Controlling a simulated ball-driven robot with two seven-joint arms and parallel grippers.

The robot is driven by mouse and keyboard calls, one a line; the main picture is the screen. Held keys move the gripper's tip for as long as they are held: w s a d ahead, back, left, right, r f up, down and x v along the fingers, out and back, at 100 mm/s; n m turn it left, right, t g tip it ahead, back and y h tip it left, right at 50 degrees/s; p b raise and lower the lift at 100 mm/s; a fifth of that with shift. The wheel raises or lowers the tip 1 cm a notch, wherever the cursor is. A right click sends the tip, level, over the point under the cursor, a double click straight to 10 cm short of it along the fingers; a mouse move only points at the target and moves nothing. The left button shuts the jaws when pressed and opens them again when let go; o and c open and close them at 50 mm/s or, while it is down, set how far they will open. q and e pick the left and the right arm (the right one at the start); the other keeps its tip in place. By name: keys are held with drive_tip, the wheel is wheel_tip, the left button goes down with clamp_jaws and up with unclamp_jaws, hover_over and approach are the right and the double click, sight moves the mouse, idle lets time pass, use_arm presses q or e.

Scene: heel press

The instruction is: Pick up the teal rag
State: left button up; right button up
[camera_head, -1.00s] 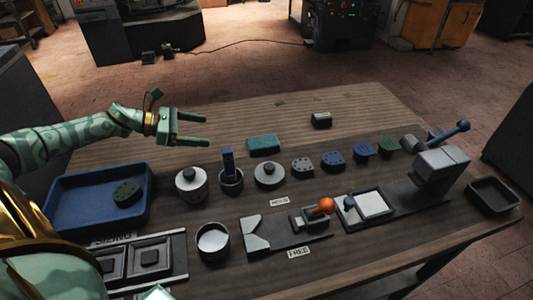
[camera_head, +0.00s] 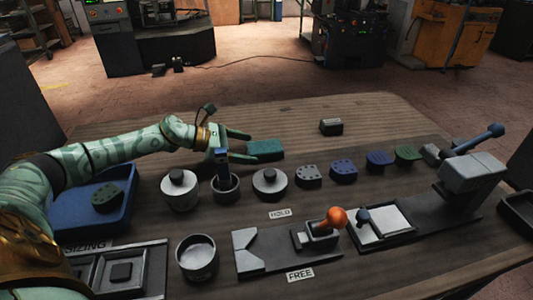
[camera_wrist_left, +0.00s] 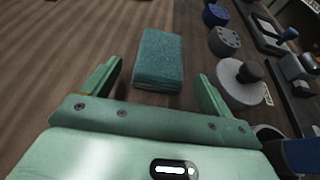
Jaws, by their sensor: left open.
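The teal rag (camera_head: 264,149) is a flat folded block lying on the wooden table behind the row of pots. It also shows in the left wrist view (camera_wrist_left: 159,60), ahead of the jaws. My left gripper (camera_head: 243,142) is open and empty, low over the table, with its fingers pointing right at the rag's left end. In the left wrist view the two fingers (camera_wrist_left: 162,88) stand apart, with the rag's near end between or just beyond their tips. I cannot tell whether they touch it. My right gripper is not in view.
Lidded pots (camera_head: 179,190) and a cup with a blue-handled tool (camera_head: 225,184) stand close in front of my left gripper. Heel pieces (camera_head: 309,176) run to the right. A small dark block (camera_head: 331,127) lies behind. The table's back left is clear.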

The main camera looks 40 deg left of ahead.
sight(265, 150)
use_arm(q)
drive_tip(key=x, duration=0.2)
drive_tip(key=shift+w+d+f, duration=0.2)
drive_tip(key=shift+w+f, duration=0.05)
drive_tip(key=shift+w, duration=0.05)
drive_tip(key=c, duration=1.1)
drive_tip(key=shift+o, duration=0.2)
